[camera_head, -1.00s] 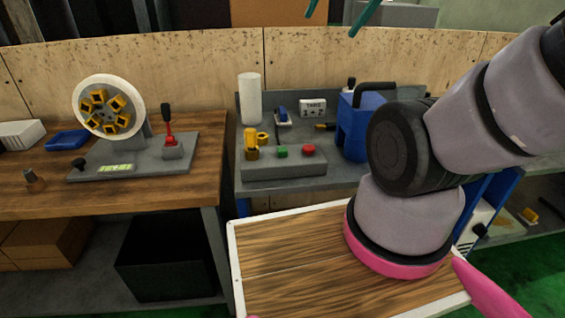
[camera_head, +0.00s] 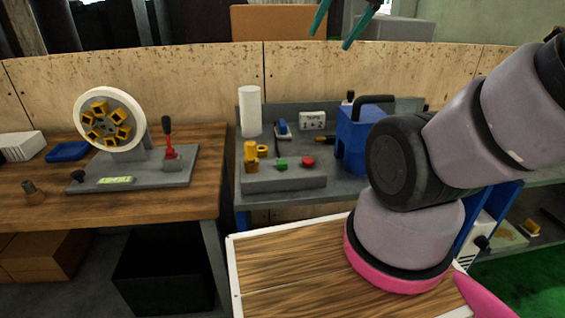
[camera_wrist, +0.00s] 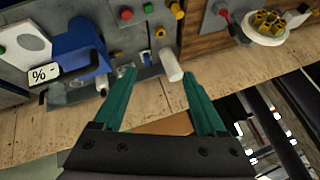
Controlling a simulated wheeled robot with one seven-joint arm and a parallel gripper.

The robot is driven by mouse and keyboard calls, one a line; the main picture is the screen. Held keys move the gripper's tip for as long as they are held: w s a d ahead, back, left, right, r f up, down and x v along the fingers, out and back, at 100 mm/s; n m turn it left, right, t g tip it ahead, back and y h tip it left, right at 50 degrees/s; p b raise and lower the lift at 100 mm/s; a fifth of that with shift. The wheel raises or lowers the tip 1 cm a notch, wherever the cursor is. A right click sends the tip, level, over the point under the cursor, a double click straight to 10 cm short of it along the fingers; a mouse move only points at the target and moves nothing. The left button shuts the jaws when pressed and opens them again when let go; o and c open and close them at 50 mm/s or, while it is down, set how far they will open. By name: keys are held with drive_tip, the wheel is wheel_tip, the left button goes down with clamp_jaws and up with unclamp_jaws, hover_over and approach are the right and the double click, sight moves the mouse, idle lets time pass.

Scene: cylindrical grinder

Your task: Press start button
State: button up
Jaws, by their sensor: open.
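A green button (camera_head: 282,163) and a red button (camera_head: 308,161) sit on a low grey control box (camera_head: 285,180) on the grey bench, in the middle of the head view. Both also show at the top of the wrist view, the green one (camera_wrist: 148,8) beside the red one (camera_wrist: 126,14). Which is the start button is not legible. My gripper (camera_head: 330,40) shows only by its two teal fingers at the top of the head view. In the wrist view my gripper (camera_wrist: 158,73) is open and empty, apart from the buttons.
A white cylinder (camera_head: 250,110) stands behind the box, and a yellow part (camera_head: 251,155) is at its left end. A fixture with a white-rimmed wheel (camera_head: 142,120) and red lever (camera_head: 169,148) is on the left wooden bench.

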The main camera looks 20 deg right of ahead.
clamp_jaws()
idle(1.4)
